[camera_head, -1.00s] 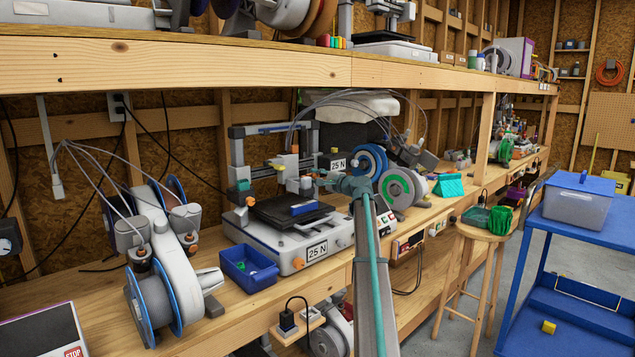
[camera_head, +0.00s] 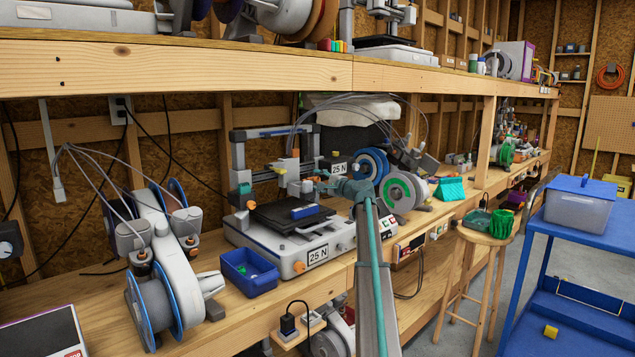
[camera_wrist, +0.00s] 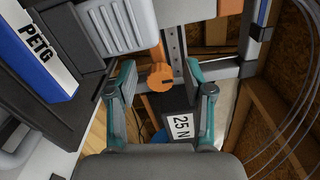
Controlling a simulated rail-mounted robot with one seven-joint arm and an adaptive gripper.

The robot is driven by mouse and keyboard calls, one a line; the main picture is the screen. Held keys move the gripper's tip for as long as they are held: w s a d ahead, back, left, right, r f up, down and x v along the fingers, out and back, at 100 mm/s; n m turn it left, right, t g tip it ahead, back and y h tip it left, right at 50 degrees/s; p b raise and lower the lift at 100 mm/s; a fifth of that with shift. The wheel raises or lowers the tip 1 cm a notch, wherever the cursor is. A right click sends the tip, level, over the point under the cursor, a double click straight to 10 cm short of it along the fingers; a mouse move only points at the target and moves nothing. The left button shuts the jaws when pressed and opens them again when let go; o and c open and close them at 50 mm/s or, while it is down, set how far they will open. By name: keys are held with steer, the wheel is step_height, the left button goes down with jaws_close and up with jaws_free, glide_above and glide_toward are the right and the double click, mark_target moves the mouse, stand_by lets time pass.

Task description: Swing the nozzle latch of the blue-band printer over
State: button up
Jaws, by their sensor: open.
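The printer (camera_head: 283,240) stands mid-bench, a grey-white machine with a blue stripe along its base and a "25 N" label on its front. Its grey finned print head (camera_wrist: 118,25) fills the upper left of the wrist view. The orange nozzle latch (camera_wrist: 160,77), a narrow lever with a round slotted end, shows beside the head. My gripper (camera_wrist: 160,72) is open, with one teal finger on each side of the latch; whether either touches it I cannot tell. In the head view my gripper (camera_head: 322,186) is at the print head's right side, and the latch is hard to make out.
A blue bin (camera_head: 249,271) stands at the printer's front left. A blue block marked "PETG" (camera_wrist: 42,45) lies on the dark bed. Filament spools (camera_head: 398,190) stand to the right. A shelf edge (camera_head: 200,68) runs above, and tubes hang over the printer.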

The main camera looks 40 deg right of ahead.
steer(key=s+d, duration=0.1)
steer(key=s, duration=1)
steer(key=shift+s+d, duration=0.15)
steer(key=shift+s, duration=0.1)
